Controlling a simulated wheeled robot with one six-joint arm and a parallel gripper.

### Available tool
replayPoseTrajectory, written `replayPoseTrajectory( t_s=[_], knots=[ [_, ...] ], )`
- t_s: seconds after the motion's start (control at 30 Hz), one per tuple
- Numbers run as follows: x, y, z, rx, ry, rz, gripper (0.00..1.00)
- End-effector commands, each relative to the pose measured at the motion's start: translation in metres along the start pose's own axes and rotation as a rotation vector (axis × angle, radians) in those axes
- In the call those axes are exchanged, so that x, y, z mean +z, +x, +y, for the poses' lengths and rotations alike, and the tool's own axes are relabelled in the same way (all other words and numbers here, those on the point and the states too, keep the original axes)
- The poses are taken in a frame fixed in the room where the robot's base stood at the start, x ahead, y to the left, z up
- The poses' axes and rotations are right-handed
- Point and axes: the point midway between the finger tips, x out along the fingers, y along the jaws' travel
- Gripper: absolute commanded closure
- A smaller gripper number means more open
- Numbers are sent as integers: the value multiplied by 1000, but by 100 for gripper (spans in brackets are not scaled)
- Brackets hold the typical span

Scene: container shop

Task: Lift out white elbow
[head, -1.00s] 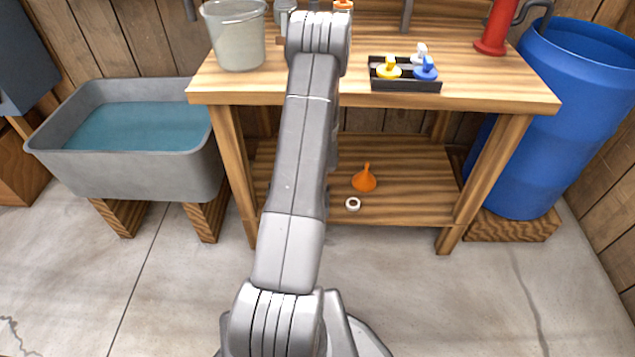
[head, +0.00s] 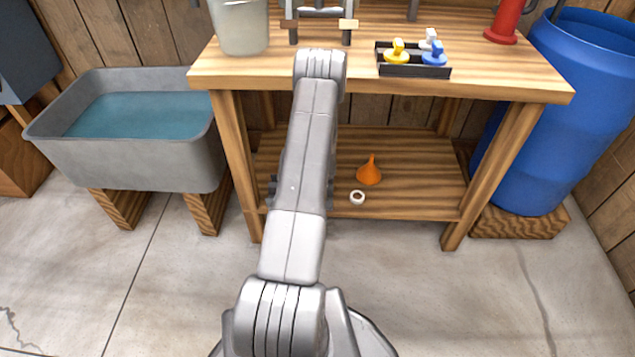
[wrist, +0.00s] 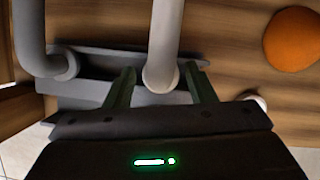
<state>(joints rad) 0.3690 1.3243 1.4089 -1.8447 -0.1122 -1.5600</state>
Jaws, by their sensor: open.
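In the wrist view, a pale pipe piece (wrist: 164,45) runs down from the top edge and ends in a rounded collar between my fingers. My gripper (wrist: 160,70) is open, with one finger on each side of it. I cannot tell whether the fingers touch it. In the head view, my arm hides the pipe pieces and most of my gripper.
An orange funnel (head: 369,172) and a white ring (head: 357,198) lie on the lower shelf (head: 420,185), right of my arm; the wrist view shows the funnel (wrist: 292,40) close by. The benchtop (head: 480,82) carries a black tray (head: 412,70). A basin (head: 140,160) stands left, a blue barrel (head: 570,110) right.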

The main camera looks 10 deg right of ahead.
Motion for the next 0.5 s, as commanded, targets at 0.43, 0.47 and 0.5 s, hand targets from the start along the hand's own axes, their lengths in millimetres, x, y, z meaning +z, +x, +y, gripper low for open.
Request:
replayPoseTrajectory(
  t_s=[0.43, 0.47, 0.5],
  knots=[
    [0, 6, 0, 0, 0, 0, 82],
    [0, 6, 0, 0, 0, 0, 87],
    [0, 6, 0, 0, 0, 0, 95]
  ],
)
